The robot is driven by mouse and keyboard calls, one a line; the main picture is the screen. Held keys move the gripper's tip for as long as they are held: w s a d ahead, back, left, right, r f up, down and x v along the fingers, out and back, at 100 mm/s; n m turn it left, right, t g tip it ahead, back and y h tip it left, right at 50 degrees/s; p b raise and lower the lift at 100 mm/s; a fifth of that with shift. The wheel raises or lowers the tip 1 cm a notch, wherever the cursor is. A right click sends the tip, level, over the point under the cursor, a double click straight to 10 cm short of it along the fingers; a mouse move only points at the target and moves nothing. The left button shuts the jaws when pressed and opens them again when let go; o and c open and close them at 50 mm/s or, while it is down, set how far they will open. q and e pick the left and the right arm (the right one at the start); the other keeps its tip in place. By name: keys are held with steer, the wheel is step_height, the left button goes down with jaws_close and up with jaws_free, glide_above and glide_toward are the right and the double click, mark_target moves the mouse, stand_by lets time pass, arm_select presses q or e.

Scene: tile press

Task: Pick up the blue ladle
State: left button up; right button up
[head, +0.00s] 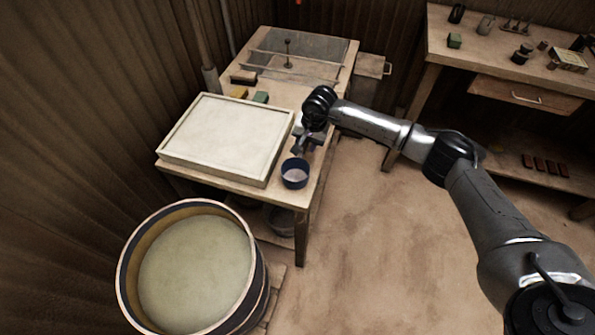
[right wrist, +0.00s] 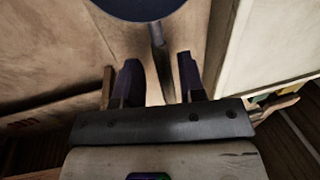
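The blue ladle (head: 294,173) rests near the right front corner of the wooden table, its round bowl facing up. In the right wrist view its dark blue bowl (right wrist: 140,8) is at the top edge, partly cut off. Its thin handle runs down from the bowl to between my fingers. My right gripper (head: 303,146) is just behind the bowl in the head view. In the right wrist view the right gripper (right wrist: 158,78) is open, with a finger on each side of the handle and visible gaps. The handle's far end is hidden. My left gripper is not in view.
A large pale framed tray (head: 226,137) lies left of the ladle. A round tub (head: 262,275) of pale liquid stands on the floor in front. Small yellow and green blocks (head: 261,97) lie behind the tray. A workbench (head: 500,55) stands at the right.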

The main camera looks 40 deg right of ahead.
mark_target(302, 153)
steer(key=shift+w+a+f+b, duration=0.15)
steer(key=shift+f+b, duration=0.15)
steer(key=shift+f, duration=0.65)
steer(key=shift+w+a+f+b, duration=0.15)
steer(key=shift+f+b, duration=0.1)
steer(key=shift+f, duration=0.65)
steer(key=shift+w+a+f+b, duration=0.15)
steer(key=shift+f+b, duration=0.15)
steer(key=shift+f, duration=0.65)
steer(key=shift+d, duration=0.1)
steer(key=shift+c, duration=1)
steer(key=c, duration=0.4)
jaws_close()
steer(key=shift+r, duration=0.1)
